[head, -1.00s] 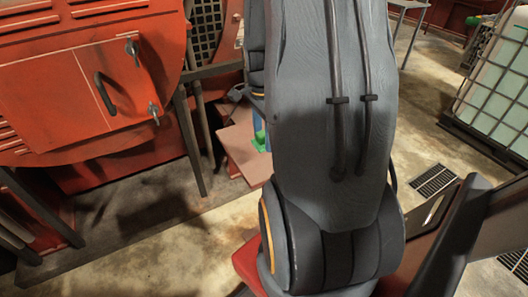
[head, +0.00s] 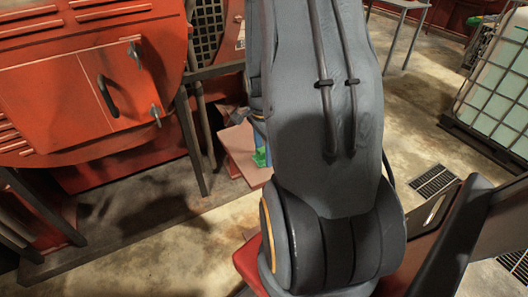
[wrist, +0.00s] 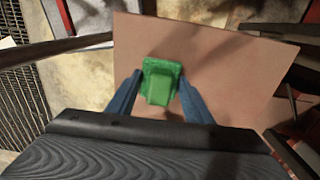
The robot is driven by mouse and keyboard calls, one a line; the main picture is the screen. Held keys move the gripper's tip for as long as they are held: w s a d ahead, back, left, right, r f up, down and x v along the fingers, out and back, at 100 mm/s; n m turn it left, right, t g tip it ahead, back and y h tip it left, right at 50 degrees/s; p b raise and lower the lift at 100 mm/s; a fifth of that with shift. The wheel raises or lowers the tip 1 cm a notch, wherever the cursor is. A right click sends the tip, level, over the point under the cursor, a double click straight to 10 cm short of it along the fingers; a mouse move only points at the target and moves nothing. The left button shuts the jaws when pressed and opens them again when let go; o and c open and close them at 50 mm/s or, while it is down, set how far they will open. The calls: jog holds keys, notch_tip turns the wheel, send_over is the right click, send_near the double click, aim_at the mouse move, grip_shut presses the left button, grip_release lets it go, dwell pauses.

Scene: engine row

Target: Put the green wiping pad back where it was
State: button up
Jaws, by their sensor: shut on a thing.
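The green wiping pad (wrist: 160,82) is a small block with a raised middle, seen between the two blue fingers of my gripper (wrist: 159,90) in the wrist view. The gripper is shut on it. Behind the pad is a flat pinkish-brown panel (wrist: 228,75); I cannot tell whether the pad touches it. In the head view the pad (head: 261,157) shows as a small green patch against the panel (head: 237,147), beside my arm. My arm hides most of the gripper and the panel's right part there.
A red engine housing (head: 60,90) with a handled door stands at the left, its dark legs close to the panel. A caged white tank (head: 500,90) stands at the right. A floor grate (head: 436,181) lies near it. Concrete floor is open between.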

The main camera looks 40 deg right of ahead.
aim_at(263, 149)
jog(key=o, duration=0.9)
jog(key=shift+f, duration=0.1)
jog(key=shift+o, duration=0.2)
notch_tip(263, 149, up, 12)
jog(key=b, duration=0.2)
jog(key=s+a+n+t, duration=0.1)
jog(key=s+a+n, duration=0.1)
jog(key=a+n, duration=1.8)
jog(key=shift+s+a+n, duration=0.35)
jog(key=shift+a+n, duration=0.05)
jog(key=shift+a, duration=1.7)
